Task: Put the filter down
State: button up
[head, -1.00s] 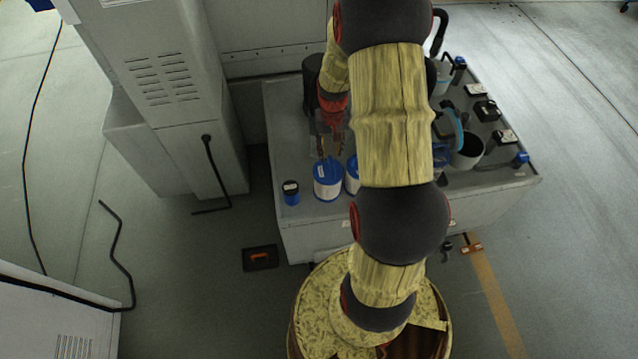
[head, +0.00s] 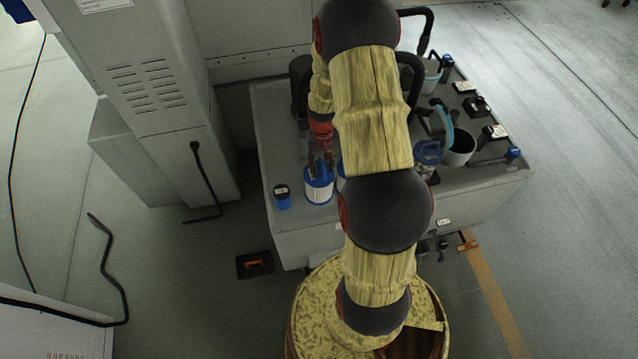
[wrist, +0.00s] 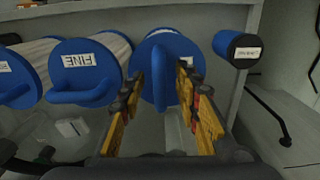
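A white filter with a blue lid (head: 318,190) stands upright on the grey cabinet top (head: 270,140). My gripper (head: 321,163) is just above its lid, pointing down. In the wrist view the filter's blue lid has an upright blue handle (wrist: 159,75). My open fingers (wrist: 160,80) are on either side of this handle, with a gap visible on both sides. A second blue-lidded filter (head: 341,178) stands right beside it, mostly hidden by my arm. In the wrist view a filter labelled FINE (wrist: 88,68) and another blue-lidded filter (wrist: 14,80) are to the left.
A small blue container with a dark, labelled top (head: 282,197) stands left of the filter. To the right are a dark open pot (head: 459,148), a blue-topped jug (head: 428,152) and several small black boxes (head: 478,107). An orange-and-black item (head: 254,264) lies on the floor.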

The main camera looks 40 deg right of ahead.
jog(key=shift+c, duration=1.2)
grip_shut()
